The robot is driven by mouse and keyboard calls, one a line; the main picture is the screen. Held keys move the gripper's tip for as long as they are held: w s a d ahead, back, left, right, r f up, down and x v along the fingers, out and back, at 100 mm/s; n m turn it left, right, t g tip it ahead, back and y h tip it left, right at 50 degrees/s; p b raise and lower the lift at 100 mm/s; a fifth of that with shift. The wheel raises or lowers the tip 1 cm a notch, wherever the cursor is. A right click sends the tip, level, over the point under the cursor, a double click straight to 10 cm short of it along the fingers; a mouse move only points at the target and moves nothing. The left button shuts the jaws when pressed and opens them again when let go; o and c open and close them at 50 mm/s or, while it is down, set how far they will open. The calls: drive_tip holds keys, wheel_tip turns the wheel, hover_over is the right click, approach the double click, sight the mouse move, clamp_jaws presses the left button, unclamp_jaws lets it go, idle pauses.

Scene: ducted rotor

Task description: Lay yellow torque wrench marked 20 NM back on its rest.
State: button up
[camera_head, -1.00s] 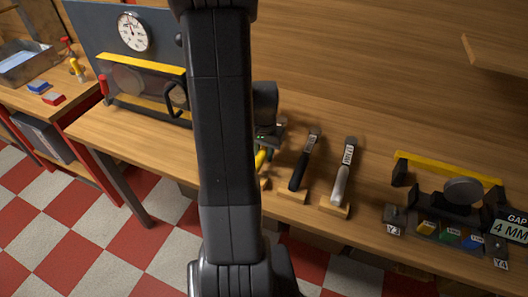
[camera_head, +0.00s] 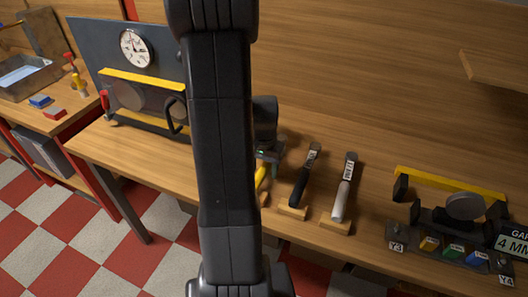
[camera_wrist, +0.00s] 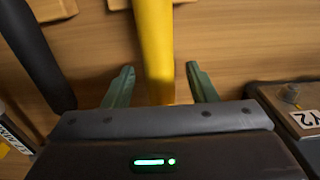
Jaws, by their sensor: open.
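The yellow torque wrench (camera_wrist: 154,45) runs up the middle of the wrist view, with its top end on or over a wooden rest (camera_wrist: 118,4). My gripper (camera_wrist: 160,78) is open, with one green finger on each side of the yellow handle and a visible gap on both sides. In the head view a bit of the yellow wrench (camera_head: 261,176) shows beside my arm, below my gripper's wrist. My arm hides most of it there. Its 20 NM mark is not visible.
A black-handled wrench (camera_head: 303,178) and a white-handled wrench (camera_head: 342,190) lie on wooden rests to the right. The black handle (camera_wrist: 38,50) is close on the left in the wrist view. A Y2 block (camera_wrist: 296,112) stands close on the right. A gauge panel (camera_head: 135,47) stands at the left.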

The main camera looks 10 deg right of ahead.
wheel_tip(320, 180, up, 13)
idle(0.3)
drive_tip(key=shift+s+f, duration=0.1)
drive_tip(key=shift+f, duration=0.05)
wheel_tip(320, 180, down, 14)
drive_tip(key=shift+r, duration=0.15)
drive_tip(key=shift+r+p, duration=0.35)
drive_tip(key=shift+r, duration=0.1)
drive_tip(key=shift+f, duration=0.15)
